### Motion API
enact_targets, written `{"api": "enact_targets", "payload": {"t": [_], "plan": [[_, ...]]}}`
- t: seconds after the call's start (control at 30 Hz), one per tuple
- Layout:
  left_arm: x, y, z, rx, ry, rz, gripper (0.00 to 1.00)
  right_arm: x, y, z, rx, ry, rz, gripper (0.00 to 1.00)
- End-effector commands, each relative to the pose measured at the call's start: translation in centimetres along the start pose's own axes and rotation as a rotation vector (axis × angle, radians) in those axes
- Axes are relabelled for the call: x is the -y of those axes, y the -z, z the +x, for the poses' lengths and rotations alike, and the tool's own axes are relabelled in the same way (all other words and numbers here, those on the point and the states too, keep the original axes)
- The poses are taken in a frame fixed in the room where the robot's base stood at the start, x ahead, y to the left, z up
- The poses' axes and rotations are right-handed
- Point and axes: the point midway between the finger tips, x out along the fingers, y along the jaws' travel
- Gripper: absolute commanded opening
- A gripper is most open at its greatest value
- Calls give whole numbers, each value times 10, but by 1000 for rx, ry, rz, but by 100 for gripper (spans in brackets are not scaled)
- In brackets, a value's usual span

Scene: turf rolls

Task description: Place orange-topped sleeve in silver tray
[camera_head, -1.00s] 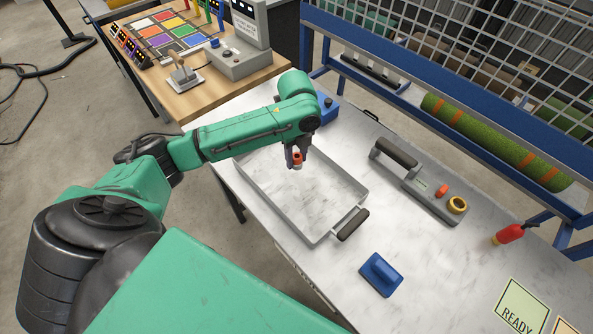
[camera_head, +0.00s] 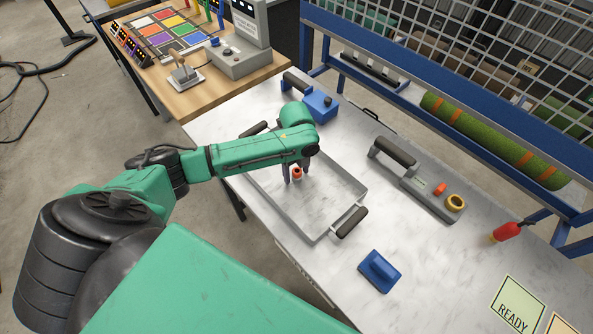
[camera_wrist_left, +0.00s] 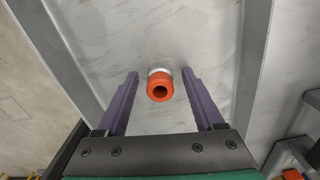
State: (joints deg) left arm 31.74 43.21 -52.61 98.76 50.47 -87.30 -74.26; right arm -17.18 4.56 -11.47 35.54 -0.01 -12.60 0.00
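The orange-topped sleeve (camera_head: 297,173) is in the silver tray (camera_head: 317,230), near the tray's far end. In the left wrist view the sleeve (camera_wrist_left: 160,86) shows its orange top with a round hole and a pale lower part over the grey tray floor (camera_wrist_left: 200,45). My left gripper (camera_head: 297,178) is over the tray around the sleeve. In the left wrist view its two fingers (camera_wrist_left: 160,90) are spread wide, with a gap on each side of the sleeve, so it is open and does not touch it. My right gripper is not in view.
A blue tool with a dark handle (camera_head: 318,104) stands behind the tray. A grey tool (camera_head: 420,185) with a yellow ring lies to the right. A blue block (camera_head: 381,270) and a red-handled tool (camera_head: 506,232) lie on the table. A wire mesh (camera_head: 470,60) rises behind.

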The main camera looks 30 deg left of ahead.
Motion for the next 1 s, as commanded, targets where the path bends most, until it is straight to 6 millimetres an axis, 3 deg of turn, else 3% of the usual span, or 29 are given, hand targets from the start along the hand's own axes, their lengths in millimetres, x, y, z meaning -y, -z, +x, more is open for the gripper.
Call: {"api": "enact_targets", "payload": {"t": [0.17,0.27,0.5,0.7,1.0], "plan": [[0,0,-4,1,1,0,70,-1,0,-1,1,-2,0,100],[1,0,-18,0,4,-1,70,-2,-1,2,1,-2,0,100],[2,-1,-82,2,6,0,70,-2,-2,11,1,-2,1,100],[1,0,-118,0,2,0,70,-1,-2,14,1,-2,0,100],[0,0,-123,-1,0,-1,70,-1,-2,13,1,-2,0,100]]}}
